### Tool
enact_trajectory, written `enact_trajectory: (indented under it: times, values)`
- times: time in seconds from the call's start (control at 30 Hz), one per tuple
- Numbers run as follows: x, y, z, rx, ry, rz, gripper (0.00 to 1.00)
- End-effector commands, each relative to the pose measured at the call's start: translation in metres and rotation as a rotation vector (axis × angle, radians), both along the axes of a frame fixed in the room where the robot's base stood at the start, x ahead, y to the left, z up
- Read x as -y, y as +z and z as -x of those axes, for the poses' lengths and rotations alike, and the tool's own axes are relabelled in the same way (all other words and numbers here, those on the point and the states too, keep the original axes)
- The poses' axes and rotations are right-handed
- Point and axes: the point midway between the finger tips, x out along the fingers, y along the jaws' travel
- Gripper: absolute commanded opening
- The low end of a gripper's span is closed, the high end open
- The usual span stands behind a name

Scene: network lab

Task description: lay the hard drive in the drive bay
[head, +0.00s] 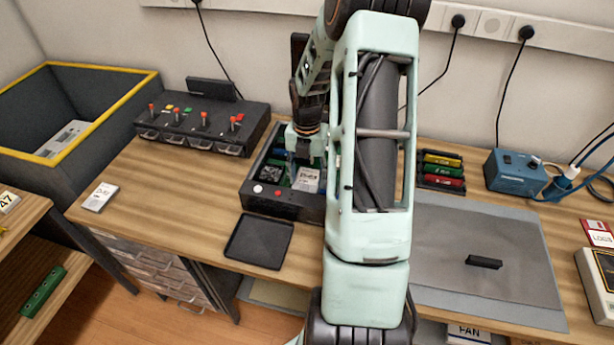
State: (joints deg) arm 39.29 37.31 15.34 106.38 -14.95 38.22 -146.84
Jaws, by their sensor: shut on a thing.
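My gripper (303,160) points down over the open dark case (272,205) at the middle of the bench. It is shut on a pale, labelled block that looks like the hard drive (307,181), inside the case's outline. My arm hides the right part of the case, so I cannot tell whether the drive touches the bay floor. Green boards and a dark round part show in the case to the left of the drive. A second pale labelled block (101,197) lies flat on the bench at the far left.
A flat black tray (259,241) lies in front of the case. A switch console (203,128) stands behind to the left. A rack of coloured modules (441,170) and a blue box (514,170) stand right. A grey mat (520,290) holds a small black bar (484,262).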

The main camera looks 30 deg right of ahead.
Motion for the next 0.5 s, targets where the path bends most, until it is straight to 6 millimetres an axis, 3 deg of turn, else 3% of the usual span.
enact_trajectory:
  times: [0.43, 0.47, 0.5]
  values:
    - [0.0002, -0.0032, -0.0003, 0.001, 0.0, 0.001, 0.2]
    - [0.0002, -0.0032, -0.0003, 0.001, 0.0, 0.001, 0.52]
    - [0.0002, -0.0032, -0.0003, 0.001, 0.0, 0.001, 0.57]
